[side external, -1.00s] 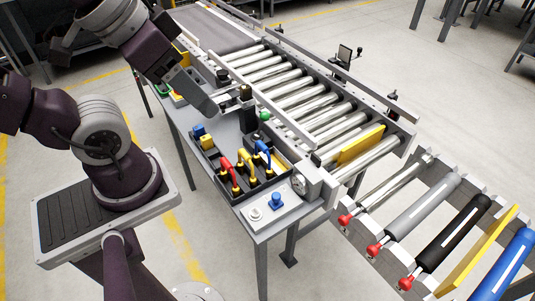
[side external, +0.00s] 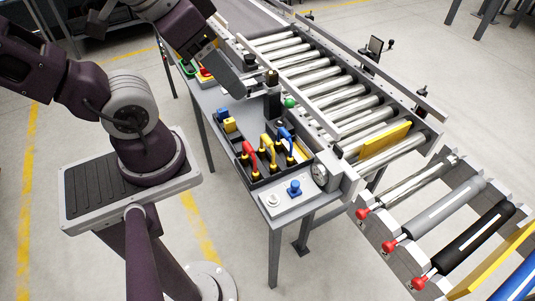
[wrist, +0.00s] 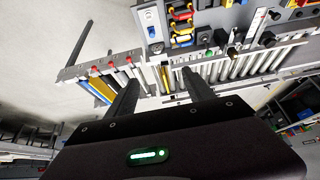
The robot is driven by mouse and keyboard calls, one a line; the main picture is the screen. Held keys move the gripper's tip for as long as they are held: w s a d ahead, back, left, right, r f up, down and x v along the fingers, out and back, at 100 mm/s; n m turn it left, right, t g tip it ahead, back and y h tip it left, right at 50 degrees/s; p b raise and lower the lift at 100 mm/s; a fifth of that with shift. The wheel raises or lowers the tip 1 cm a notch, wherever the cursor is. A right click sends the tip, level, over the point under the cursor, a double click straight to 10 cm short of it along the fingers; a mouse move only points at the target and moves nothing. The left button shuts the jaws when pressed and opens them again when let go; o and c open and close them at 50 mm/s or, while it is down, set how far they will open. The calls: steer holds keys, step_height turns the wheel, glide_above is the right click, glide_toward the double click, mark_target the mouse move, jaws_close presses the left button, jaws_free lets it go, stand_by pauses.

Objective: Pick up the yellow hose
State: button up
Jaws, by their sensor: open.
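In the side view the end of my arm is up and to the left of the tray, apart from the hoses. The fingertips cannot be made out there. The hoses appear small at the top of the wrist view.
A panel with a blue button (side external: 294,188) is at the table's near end. Blue and yellow blocks (side external: 229,125) sit at the tray's left. A dark post (side external: 272,100) stands behind. The roller conveyor (side external: 345,108) runs along the right, bearing a yellow plate (side external: 385,139).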

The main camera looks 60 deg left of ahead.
steer(key=c, duration=0.4)
steer(key=n+g, duration=0.4)
steer(key=n, duration=0.7)
glide_above(266, 136)
steer(key=d, duration=0.5)
step_height(266, 136, down, 13)
steer(key=a+f+n, duration=0.1)
steer(key=f+n, duration=0.1)
steer(key=f, duration=0.2)
steer(key=a+f+n+g, duration=0.1)
steer(key=a+f+n, duration=0.1)
steer(key=f, duration=0.3)
steer(key=a+f+n, duration=0.2)
steer(key=f, duration=0.3)
steer(key=shift+f+n+g, duration=0.1)
steer(key=shift+n+g, duration=0.2)
steer(key=shift+n, duration=0.1)
steer(key=f, duration=0.5)
steer(key=d+f, duration=0.1)
steer(key=f, duration=0.1)
steer(key=shift+f, duration=0.25)
